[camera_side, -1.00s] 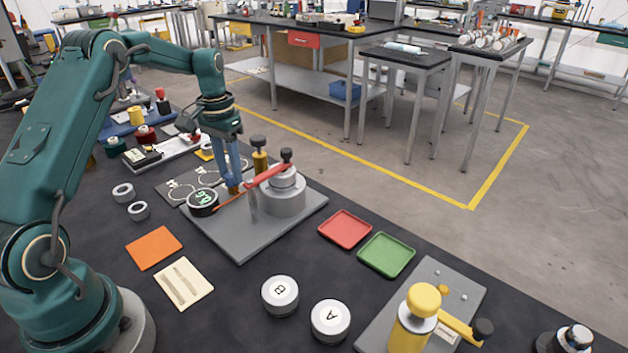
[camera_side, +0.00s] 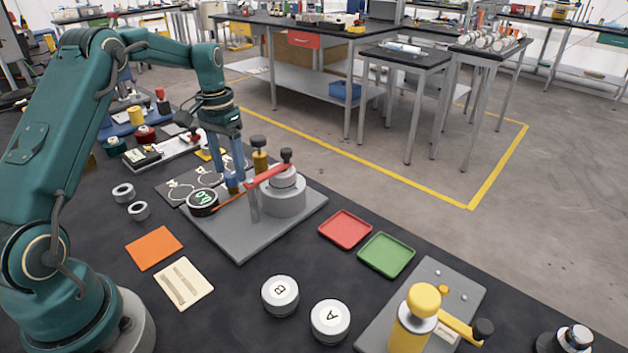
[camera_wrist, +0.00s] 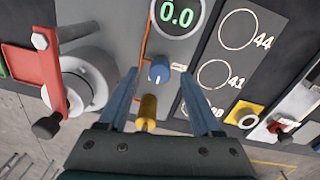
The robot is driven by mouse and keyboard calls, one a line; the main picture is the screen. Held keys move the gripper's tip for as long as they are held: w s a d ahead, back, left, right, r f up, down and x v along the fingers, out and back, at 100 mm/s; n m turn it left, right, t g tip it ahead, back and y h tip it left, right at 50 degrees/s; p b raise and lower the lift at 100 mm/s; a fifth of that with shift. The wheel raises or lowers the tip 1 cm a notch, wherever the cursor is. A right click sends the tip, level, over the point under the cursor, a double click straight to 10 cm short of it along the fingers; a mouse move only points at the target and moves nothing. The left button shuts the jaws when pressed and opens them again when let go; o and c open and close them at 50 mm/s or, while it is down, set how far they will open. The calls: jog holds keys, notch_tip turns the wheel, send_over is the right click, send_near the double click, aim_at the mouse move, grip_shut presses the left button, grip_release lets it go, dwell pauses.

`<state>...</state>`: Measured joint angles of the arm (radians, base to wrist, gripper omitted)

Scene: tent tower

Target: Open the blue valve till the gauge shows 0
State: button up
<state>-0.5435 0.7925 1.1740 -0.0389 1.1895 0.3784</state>
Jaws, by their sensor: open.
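The blue valve (camera_wrist: 160,71) is a small round knob with a white mark, on the grey base plate. It also shows in the side view (camera_side: 232,184), beside the gauge. The round black gauge (camera_wrist: 175,14) shows 0.0 in green digits in the wrist view; in the side view (camera_side: 202,201) its digits are small. My gripper (camera_wrist: 159,78) is open, with one blue finger on each side of the knob and a gap at both sides. In the side view my gripper (camera_side: 229,165) is just above the valve, its fingers spread and holding nothing.
A red lever (camera_side: 268,175) on a grey cylinder (camera_side: 284,196) stands right of the valve. A yellow post with a dark knob (camera_side: 259,158) stands close behind. Red (camera_side: 345,229) and green (camera_side: 386,254) trays lie to the right. The front of the dark table has bare patches.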

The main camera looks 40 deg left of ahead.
aim_at(230, 174)
jog(key=shift+a+r, duration=0.1)
jog(key=shift+r, duration=2.05)
jog(key=s+d+r+m+t+y, duration=0.1)
jog(key=s+d+r+m+t, duration=0.25)
jog(key=d+r, duration=0.85)
jog(key=s+d+f+t, duration=0.1)
jog(key=s+d+f, duration=0.2)
jog(key=s, duration=0.4)
jog(key=s+d+f+n+t, duration=0.1)
jog(key=s+d+f, duration=0.1)
jog(key=s, duration=0.5)
jog(key=shift+d+f+h, duration=0.3)
jog(key=shift+d+f, duration=0.1)
jog(key=shift+d, duration=0.5)
jog(key=shift+s+n, duration=0.1)
jog(key=shift+n, duration=0.15)
